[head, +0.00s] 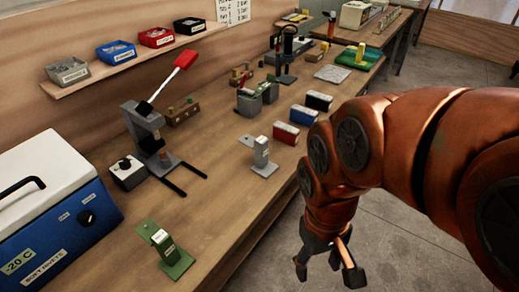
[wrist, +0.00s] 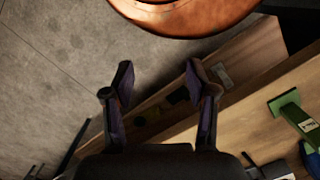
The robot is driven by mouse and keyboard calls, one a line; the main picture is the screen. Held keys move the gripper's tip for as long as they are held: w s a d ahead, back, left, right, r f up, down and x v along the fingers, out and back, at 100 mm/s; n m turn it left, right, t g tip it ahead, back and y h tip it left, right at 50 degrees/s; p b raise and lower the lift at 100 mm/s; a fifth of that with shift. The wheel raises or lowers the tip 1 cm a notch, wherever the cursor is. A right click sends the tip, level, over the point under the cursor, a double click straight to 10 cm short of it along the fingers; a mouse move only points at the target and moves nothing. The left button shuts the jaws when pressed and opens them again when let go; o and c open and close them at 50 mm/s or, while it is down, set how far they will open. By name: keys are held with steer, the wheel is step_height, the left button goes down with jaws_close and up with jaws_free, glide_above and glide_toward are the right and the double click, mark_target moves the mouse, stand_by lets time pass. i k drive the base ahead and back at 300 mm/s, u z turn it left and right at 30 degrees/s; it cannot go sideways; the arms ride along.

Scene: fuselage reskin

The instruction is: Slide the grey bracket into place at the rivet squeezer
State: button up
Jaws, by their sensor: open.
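The grey bracket (head: 260,155) stands upright on its flat base on the bench, right of the rivet squeezer (head: 147,128) in the head view. The squeezer is grey with a raised red-ended lever. Two dark parallel rails (head: 182,177) extend from its foot toward the bench front, with nothing between them. The bracket is apart from the rails. My gripper (head: 327,268) is open and empty, off the bench's front edge over the floor. Its spread fingers (wrist: 160,85) also show in the wrist view. A grey piece at that view's bottom edge is too cut off to identify.
A green bracket (head: 165,252) stands at the bench's near end; it also shows in the wrist view (wrist: 292,112). A blue-and-white cold box (head: 50,205) is at left. Red and blue-black blocks (head: 286,133) stand right of the grey bracket. Bench between bracket and rails is clear.

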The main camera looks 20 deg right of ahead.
mark_target(263, 167)
steer(key=z, duration=1.25)
steer(key=k, duration=0.8)
steer(key=u, duration=1.45)
steer(key=i, duration=0.55)
steer(key=u, duration=0.05)
